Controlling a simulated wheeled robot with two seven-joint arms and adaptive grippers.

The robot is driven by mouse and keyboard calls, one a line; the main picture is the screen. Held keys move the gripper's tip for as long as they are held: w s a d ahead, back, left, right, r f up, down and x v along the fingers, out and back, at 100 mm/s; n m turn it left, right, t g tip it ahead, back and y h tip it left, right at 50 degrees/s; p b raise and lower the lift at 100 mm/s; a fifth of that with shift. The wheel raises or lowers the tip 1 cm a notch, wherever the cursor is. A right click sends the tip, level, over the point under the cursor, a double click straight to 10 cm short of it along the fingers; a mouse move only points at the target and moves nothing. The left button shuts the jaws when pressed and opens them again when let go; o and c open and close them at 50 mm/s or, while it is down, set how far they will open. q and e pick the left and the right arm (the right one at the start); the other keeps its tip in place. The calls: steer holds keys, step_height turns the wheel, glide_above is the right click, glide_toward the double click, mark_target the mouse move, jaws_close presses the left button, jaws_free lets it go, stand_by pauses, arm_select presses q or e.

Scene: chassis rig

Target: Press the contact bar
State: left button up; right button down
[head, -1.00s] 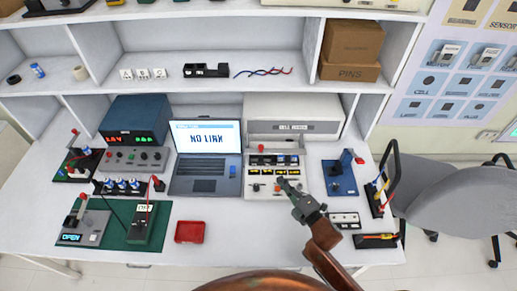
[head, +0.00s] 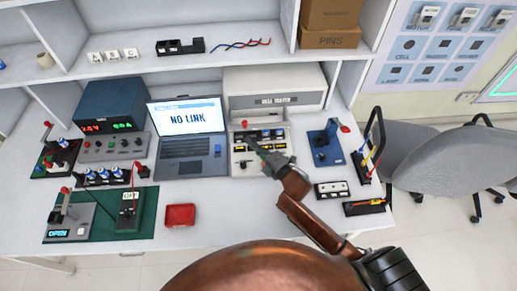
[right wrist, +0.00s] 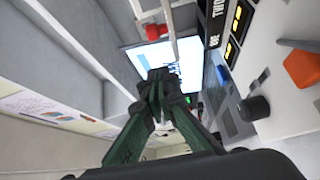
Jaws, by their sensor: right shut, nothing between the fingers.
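The cell tester (head: 277,103) stands at the back of the bench, with a lower panel of dark slots and yellow displays in front. A red knob (head: 245,124) sits at the panel's upper left. In the right wrist view a pale bar with a red knob (right wrist: 154,32) crosses in front of the laptop screen; it looks like the contact bar. My right gripper (head: 251,143) is shut and empty over the panel's left part, just in front of the red knob. Its closed fingertips (right wrist: 163,82) point towards the bar; I cannot tell whether they touch it. My left gripper is out of view.
The laptop (head: 188,140) reading NO LINK stands just left of the tester. A blue fixture (head: 325,148) with a red-tipped lever is to the right. A red tray (head: 180,215) lies in front, with clear bench beside it. Shelves overhang the back.

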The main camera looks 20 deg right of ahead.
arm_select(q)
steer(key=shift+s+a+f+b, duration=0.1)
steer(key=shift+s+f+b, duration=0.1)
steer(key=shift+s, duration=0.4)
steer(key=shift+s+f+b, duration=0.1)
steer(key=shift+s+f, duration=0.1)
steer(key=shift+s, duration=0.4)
arm_select(e)
steer(key=w, duration=0.3)
steer(key=w+d, duration=0.1)
steer(key=w, duration=0.1)
steer(key=shift+w+f, duration=0.15)
steer(key=shift+w, duration=0.2)
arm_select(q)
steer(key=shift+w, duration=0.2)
